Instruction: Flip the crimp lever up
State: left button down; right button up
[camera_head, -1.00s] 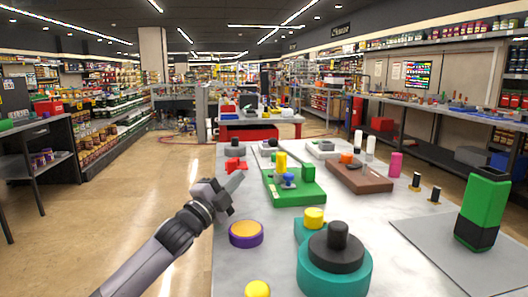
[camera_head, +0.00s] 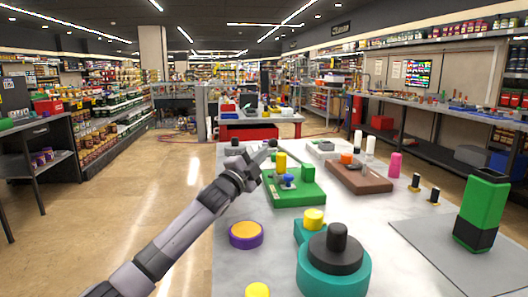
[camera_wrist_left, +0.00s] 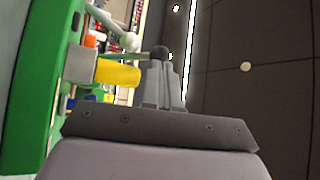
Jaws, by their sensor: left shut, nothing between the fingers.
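My left gripper (camera_head: 264,151) reaches in from the left, its fingers shut and empty, held above the back left of a green block station (camera_head: 295,192). The station carries a yellow cylinder (camera_head: 281,161) and a blue knob (camera_head: 288,179). In the left wrist view the fingers (camera_wrist_left: 162,80) point away from the camera, beside the yellow cylinder (camera_wrist_left: 118,73). A dark round knob (camera_wrist_left: 158,53) shows right at the fingertips, and a pale rod with a ball end (camera_wrist_left: 128,40) is close by. I cannot tell which part is the crimp lever, or whether the fingers touch the knob.
A brown block (camera_head: 360,178) with an orange knob is to the right. A teal and black round part (camera_head: 334,266) and a purple and yellow disc (camera_head: 246,235) are in front. A green and black box (camera_head: 482,209) stands on a grey mat at the right.

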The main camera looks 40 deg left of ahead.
pick_arm(q)
jog(key=shift+x, duration=1)
